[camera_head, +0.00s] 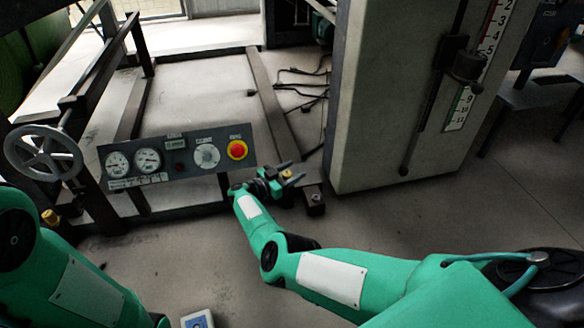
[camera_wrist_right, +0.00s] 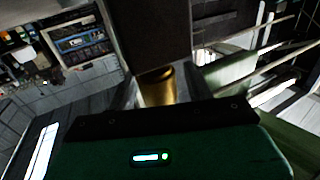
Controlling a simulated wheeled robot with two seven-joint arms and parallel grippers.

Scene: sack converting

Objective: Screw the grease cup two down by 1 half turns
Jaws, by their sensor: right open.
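A brass grease cup (camera_wrist_right: 157,86) stands between the two fingers of my right gripper (camera_wrist_right: 158,95) in the right wrist view, below a dark block. In the head view, my right gripper (camera_head: 288,176) is at the lower right end of the machine frame, with a small yellow spot of brass at its fingers. It is open around the cup; whether a finger touches it I cannot tell. Another brass cup (camera_head: 50,216) sits at the far left, under the handwheel. No label shows which cup is two. My left arm shows at the lower left, its gripper out of view.
A control panel (camera_head: 178,158) with gauges and a red button is left of my right gripper. A grey handwheel (camera_head: 45,152) is at the left. A tall grey cabinet (camera_head: 400,100) with a scale stands to the right. Cables (camera_head: 305,85) lie on the floor behind.

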